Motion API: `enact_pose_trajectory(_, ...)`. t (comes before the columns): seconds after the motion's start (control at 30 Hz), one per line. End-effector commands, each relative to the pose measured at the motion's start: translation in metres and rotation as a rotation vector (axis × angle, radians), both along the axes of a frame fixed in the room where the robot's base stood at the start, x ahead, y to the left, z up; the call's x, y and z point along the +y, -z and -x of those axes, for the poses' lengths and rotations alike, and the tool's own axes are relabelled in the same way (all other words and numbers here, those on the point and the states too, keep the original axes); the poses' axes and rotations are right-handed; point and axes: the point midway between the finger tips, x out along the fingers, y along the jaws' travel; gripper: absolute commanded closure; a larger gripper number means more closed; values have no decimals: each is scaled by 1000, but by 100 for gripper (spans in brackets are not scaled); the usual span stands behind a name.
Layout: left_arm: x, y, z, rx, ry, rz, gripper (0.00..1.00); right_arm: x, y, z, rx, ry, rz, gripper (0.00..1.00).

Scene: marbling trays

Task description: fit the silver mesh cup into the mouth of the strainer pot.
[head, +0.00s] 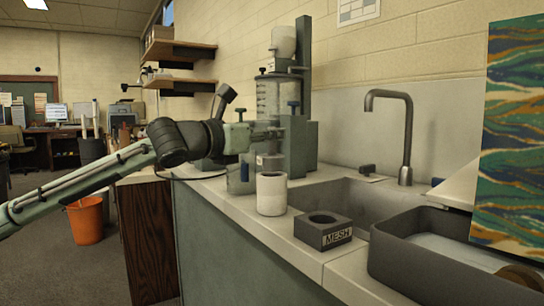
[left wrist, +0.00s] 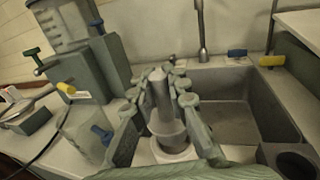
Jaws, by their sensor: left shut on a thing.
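The silver mesh cup (head: 269,161) hangs below my left gripper (head: 272,133), directly over the white strainer pot (head: 271,195). In the left wrist view, my left gripper (left wrist: 163,76) is shut on the cup's upright grey stem (left wrist: 159,92). The cup's wider body (left wrist: 167,133) shows below it, lined up with the mouth of the pot (left wrist: 176,154). The cup looks upright and its lower end is at about the pot's rim. I cannot tell whether it is just above the mouth or slightly inside. My right gripper is not in view.
A dark block labelled MESH (head: 323,232), with an empty round hole, stands right of the pot. Behind are a sink with a tap (head: 406,140) and a tall clear-cylinder apparatus (head: 280,95). A grey tray (head: 400,262) sits at the right.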

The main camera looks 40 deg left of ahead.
Motion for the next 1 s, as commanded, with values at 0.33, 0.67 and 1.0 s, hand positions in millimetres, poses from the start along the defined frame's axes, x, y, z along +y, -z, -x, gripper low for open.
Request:
enact_pose_trajectory(0.33, 0, 10, 0, 0, 0, -1, 100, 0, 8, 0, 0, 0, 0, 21)
enact_pose_trajectory(0.67, 0, 18, 0, 0, 1, 0, 100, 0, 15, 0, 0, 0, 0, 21)
enact_pose_trajectory(1.0, 0, 27, 0, 1, 0, -1, 100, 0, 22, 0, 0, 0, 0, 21)
